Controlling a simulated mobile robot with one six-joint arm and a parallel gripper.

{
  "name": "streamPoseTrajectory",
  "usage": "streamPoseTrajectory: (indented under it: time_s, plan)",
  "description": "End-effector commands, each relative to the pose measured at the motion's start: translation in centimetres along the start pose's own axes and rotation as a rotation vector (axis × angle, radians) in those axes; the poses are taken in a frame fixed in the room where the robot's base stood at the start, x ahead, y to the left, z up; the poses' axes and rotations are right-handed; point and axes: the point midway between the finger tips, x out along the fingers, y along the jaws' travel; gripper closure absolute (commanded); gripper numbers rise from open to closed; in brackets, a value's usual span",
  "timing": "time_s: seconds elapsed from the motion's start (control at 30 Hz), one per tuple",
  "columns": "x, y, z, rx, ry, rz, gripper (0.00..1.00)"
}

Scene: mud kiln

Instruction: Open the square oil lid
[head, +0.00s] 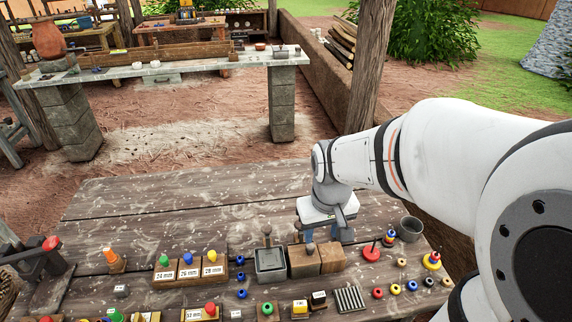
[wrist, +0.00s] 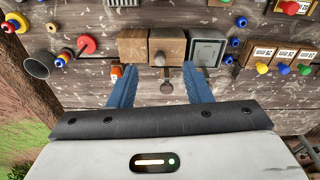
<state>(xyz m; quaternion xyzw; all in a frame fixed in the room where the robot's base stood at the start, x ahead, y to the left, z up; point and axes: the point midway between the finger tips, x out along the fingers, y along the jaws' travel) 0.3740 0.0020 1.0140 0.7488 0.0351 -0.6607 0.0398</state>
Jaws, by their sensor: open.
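A row of square boxes stands on the plank table. It has a grey square box (head: 270,264) with a dark inset top, also in the wrist view (wrist: 207,50), then a darker wooden box (head: 304,263) and a lighter wooden box (head: 332,259). An upright knobbed handle (head: 267,238) stands at the grey box's far edge. I cannot tell which box has the square oil lid. My gripper (head: 326,238) is open and empty, behind the wooden boxes. In the wrist view, its blue fingers (wrist: 160,70) point toward the wooden boxes, with small knobs between them.
A metal cup (head: 410,229), a red disc with a peg (head: 371,252) and several coloured rings lie to the right. Labelled blocks with coloured knobs (head: 189,267) stand left. A wooden post (head: 368,65) rises behind.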

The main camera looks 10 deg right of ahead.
Motion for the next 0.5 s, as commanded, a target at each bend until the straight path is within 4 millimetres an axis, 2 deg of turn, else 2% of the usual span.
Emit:
streamPoseTrajectory:
  time_s: [0.1, 0.2, 0.33, 0.5]
  plan:
    - [1.4, 0.3, -2.7, -0.042, -0.053, -0.007, 0.55]
    - [3.1, 0.4, -4.3, -0.073, -0.083, -0.012, 0.55]
    - [5.1, 0.6, -5.7, -0.103, -0.108, -0.017, 0.55]
    - [6.6, 0.6, -6.3, -0.121, -0.124, -0.021, 0.55]
